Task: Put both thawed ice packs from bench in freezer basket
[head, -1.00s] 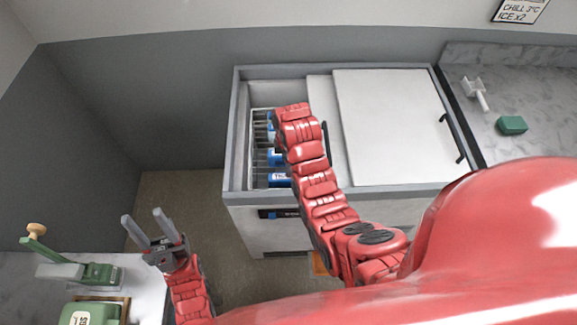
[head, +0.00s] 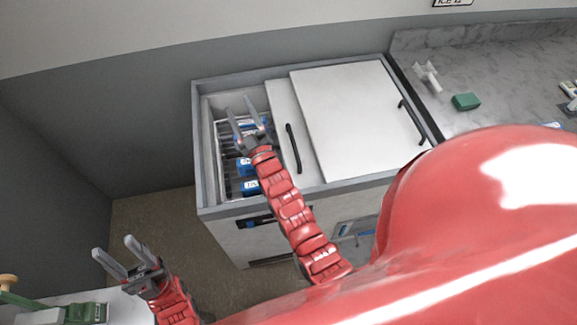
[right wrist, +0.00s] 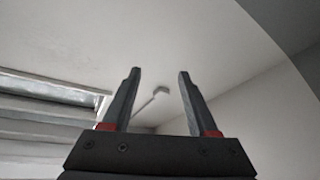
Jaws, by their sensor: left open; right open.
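The chest freezer (head: 235,208) stands open at its left side, and a wire basket (head: 226,189) shows in the opening. Blue packs with white labels (head: 245,167) lie in the basket, partly hidden by my right arm; their exact number is unclear and their labels are too small to read. My right gripper (head: 238,104) is open and empty, its fingers over the opening; its open fingers also show in the right wrist view (right wrist: 158,95). My left gripper (head: 112,246) is open and empty at the lower left, away from the freezer.
White sliding lids (head: 350,110) with black handles cover the freezer's right part. A marbled bench (head: 510,60) at right holds a green block (head: 466,101) and a white tool (head: 428,77). A green device (head: 85,312) sits on the lower-left counter. Floor left of the freezer is clear.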

